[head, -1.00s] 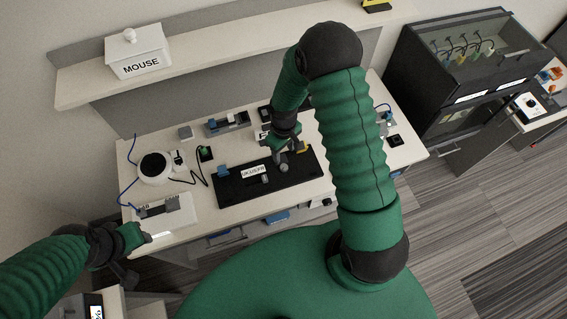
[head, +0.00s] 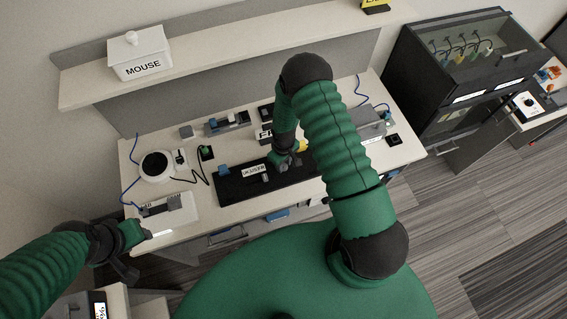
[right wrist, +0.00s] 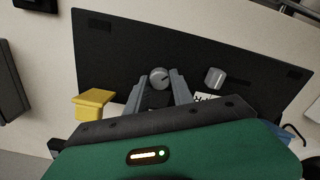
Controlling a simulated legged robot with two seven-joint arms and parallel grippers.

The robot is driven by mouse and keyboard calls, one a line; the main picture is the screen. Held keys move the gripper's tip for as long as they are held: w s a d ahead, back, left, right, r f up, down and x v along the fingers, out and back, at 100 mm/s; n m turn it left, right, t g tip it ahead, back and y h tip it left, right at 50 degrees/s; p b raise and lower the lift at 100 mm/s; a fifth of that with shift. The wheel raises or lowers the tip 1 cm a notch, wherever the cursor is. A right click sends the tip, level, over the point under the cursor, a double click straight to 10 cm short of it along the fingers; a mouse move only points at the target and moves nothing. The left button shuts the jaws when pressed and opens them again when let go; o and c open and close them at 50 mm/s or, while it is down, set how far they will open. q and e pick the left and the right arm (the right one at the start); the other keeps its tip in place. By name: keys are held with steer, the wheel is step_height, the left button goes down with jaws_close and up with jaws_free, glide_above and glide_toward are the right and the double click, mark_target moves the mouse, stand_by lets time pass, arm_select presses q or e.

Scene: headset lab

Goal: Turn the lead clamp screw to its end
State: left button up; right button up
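A black board (head: 228,188) with a white label lies on the desk; it fills the middle of the right wrist view (right wrist: 120,45). Two grey knobs stand on it there: one (right wrist: 159,78) between my right fingertips, one (right wrist: 215,77) further right. I cannot tell for certain which is the lead clamp screw. My right gripper (right wrist: 160,82) is open, its fingers on either side of the first knob; contact is unclear. In the head view my right gripper (head: 286,160) is over the board's right part. My left gripper (head: 130,262) hangs off the desk's front left corner, its fingers unclear.
A yellow block (right wrist: 93,99) is left of my right fingers in the wrist view. A round white device (head: 157,166) and a white box-like unit (head: 170,215) stand on the desk's left. A grey device (head: 371,125) stands at right. A shelf (head: 230,55) runs behind.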

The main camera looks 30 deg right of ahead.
jaws_close()
steer(key=shift+m, duration=0.3)
steer(key=shift+f+m+b, duration=0.15)
steer(key=shift+m+b, duration=0.35)
steer(key=shift+b, duration=0.05)
steer(key=m+b, duration=0.1)
steer(key=m, duration=0.2)
steer(key=shift+b, duration=0.35)
steer(key=m+b, duration=0.1)
steer(key=m, duration=0.4)
steer(key=shift+b, duration=0.3)
